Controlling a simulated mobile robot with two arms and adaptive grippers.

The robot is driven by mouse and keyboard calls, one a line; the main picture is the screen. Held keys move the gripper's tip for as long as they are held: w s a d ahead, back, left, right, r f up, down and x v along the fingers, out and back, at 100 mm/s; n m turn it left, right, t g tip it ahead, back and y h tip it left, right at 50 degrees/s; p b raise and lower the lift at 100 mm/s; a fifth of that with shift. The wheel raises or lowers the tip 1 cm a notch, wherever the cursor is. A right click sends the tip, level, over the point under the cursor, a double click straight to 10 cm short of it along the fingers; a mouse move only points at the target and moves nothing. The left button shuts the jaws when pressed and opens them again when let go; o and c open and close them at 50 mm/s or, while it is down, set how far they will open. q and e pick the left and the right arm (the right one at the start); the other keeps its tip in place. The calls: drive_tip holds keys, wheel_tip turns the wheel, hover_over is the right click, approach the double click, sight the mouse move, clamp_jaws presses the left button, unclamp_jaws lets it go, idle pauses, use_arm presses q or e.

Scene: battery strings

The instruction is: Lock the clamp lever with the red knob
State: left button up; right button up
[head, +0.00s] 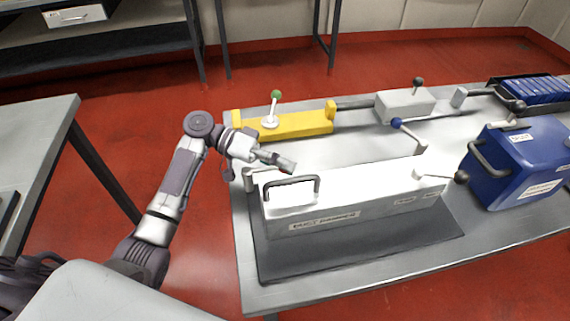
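My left gripper (286,163) reaches in from the left and is over the left end of the white box (345,195), near its black handle (291,188). Its fingers look close together, with a small dark reddish patch at the tip. I cannot tell whether that patch is the red knob or part of the gripper. No red knob shows clearly elsewhere. A grey clamp part (249,180) stands at the box's left end, below my gripper. A lever with a dark knob (461,177) sticks out at the box's right end. My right gripper is out of view.
On the grey table (250,298) stand a yellow fixture with a green-knobbed lever (276,95), a grey block with a dark-knobbed lever (418,82), a blue-knobbed lever (397,122) and a blue case (520,165). Another bench (40,130) stands left.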

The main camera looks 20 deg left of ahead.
use_arm(q)
drive_tip(key=v, duration=1.2)
